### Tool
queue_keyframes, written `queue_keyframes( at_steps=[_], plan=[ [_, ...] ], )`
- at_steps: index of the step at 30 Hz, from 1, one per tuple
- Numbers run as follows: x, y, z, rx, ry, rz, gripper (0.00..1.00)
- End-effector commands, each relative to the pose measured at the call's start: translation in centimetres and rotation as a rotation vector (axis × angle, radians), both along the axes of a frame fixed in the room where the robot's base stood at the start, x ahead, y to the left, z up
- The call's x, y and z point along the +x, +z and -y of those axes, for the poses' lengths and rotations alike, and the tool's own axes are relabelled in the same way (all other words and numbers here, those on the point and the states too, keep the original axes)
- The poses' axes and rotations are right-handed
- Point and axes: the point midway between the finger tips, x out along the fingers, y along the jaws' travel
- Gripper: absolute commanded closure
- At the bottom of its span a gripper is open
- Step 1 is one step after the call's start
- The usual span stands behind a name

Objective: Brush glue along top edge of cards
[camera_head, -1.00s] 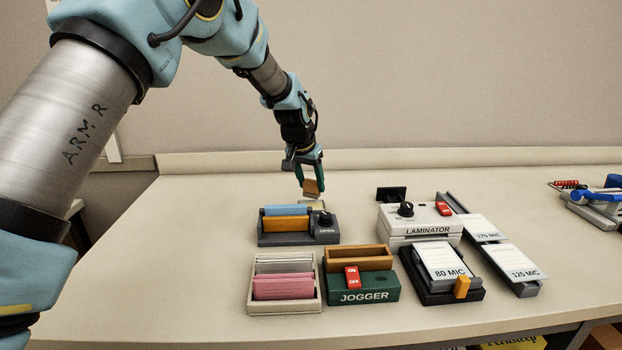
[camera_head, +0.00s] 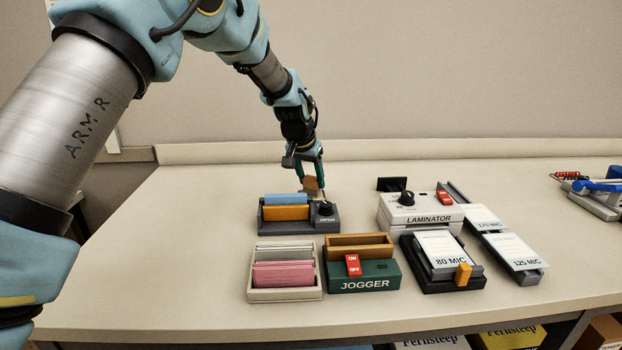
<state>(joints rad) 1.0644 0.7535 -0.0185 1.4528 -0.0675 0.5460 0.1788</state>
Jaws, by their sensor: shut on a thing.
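My gripper (camera_head: 309,178) is shut on a small brown block-like thing (camera_head: 312,184), which may be the glue brush; its lower end is hard to make out. It is just behind a dark grey clamp (camera_head: 298,226), close above or at the clamp's back right. The clamp has a blue block (camera_head: 286,199), an orange block (camera_head: 285,213) and a black knob (camera_head: 325,208) marked OPEN. No cards can be made out between the blocks. Pink cards (camera_head: 284,274) and whitish cards (camera_head: 284,253) stand in a cream tray (camera_head: 285,295) in front. No glue pot can be made out.
A green jogger (camera_head: 364,275) with a wooden bin stands right of the tray. A white laminator (camera_head: 420,210) and pouch trays, including 80 MIC (camera_head: 441,248) and 125 MIC (camera_head: 515,250), stand further right. A blue-handled tool (camera_head: 597,188) lies far right. The bench's left side is clear.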

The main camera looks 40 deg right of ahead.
Motion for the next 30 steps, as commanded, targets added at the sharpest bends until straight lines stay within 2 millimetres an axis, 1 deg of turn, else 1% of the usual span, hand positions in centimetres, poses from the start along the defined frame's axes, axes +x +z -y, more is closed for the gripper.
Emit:
queue_keyframes(
  at_steps=[25,30],
  plan=[
    [0.01,-0.98,0.00,0.000,0.000,0.000,0.88],
    [0.01,-0.92,0.00,0.000,0.000,0.000,0.88]
  ],
)
